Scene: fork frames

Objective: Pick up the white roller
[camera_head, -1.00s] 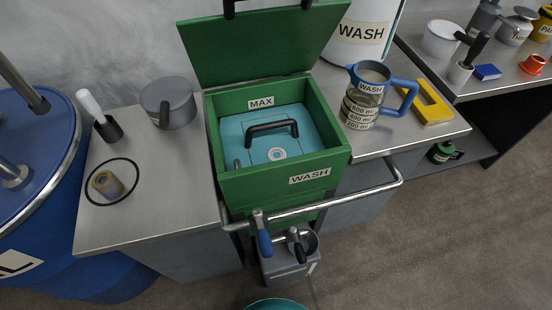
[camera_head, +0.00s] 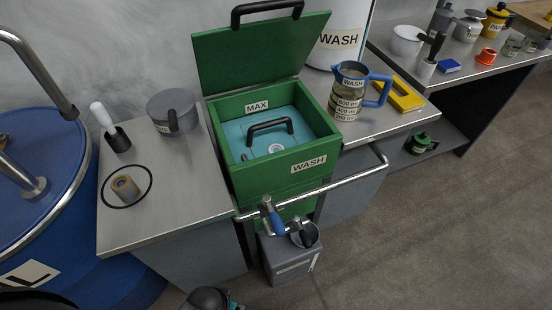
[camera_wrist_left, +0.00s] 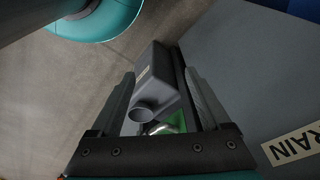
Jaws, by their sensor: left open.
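The white roller is not clear to me by name. A white rod-like handle (camera_head: 102,115) stands tilted in a dark cup (camera_head: 118,140) at the back left of the steel counter in the head view. A short tan hollow roll (camera_head: 125,188) lies inside a thin black ring (camera_head: 148,172) in front of it. My left gripper (camera_wrist_left: 160,105) is open and empty in the left wrist view, facing down past the counter towards the floor and a grey box. It is away from both things. My right gripper is not in view.
A grey pot (camera_head: 172,108) stands right of the white handle. The open green wash box (camera_head: 270,185) is right of it, with a metal rail (camera_head: 335,192) in front. A blue drum (camera_head: 40,205) is at left. The counter around the ring is clear.

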